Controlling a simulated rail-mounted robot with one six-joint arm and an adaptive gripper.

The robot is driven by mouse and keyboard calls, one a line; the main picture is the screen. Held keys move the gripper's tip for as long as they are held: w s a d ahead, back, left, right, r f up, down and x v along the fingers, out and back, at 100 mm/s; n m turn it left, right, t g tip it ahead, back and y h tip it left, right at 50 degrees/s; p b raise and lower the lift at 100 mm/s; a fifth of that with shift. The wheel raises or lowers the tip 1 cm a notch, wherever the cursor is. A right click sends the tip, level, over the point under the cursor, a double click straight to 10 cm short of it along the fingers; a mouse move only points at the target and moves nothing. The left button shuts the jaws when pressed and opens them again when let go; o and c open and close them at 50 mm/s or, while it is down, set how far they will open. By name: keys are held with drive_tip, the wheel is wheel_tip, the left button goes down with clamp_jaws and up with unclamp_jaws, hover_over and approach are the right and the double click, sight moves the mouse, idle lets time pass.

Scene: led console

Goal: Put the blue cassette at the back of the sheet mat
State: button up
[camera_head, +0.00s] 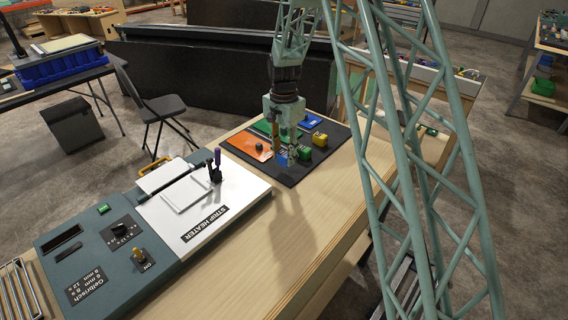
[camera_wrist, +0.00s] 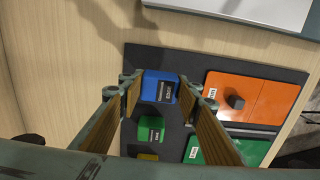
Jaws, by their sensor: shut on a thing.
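The blue cassette (camera_wrist: 158,86) is a small block with a dark label. In the wrist view it sits between the two fingertips of my gripper (camera_wrist: 161,88), which is shut on it. In the head view my gripper (camera_head: 284,156) points down over the near part of the black sheet mat (camera_head: 287,178), with a bit of the blue cassette (camera_head: 281,158) showing between the fingers. I cannot tell whether the cassette touches the mat. The mat also shows in the wrist view (camera_wrist: 205,62). Its back part is partly hidden by my gripper.
A green cassette (camera_head: 304,153) and a yellow one (camera_head: 320,139) stand close by on the mat; a blue piece (camera_head: 310,119) lies farther back. An orange sheet (camera_head: 246,145) and a green sheet (camera_wrist: 215,151) lie beside them. A strip heater (camera_head: 200,205) stands at the left.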

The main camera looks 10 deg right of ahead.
sight(284, 163)
drive_tip(key=shift+f, duration=1.85)
drive_tip(key=shift+f, duration=0.2)
drive_tip(key=o, duration=0.9)
drive_tip(key=shift+r, duration=0.15)
wheel_tip(284, 163, up, 11)
drive_tip(key=shift+r, duration=0.55)
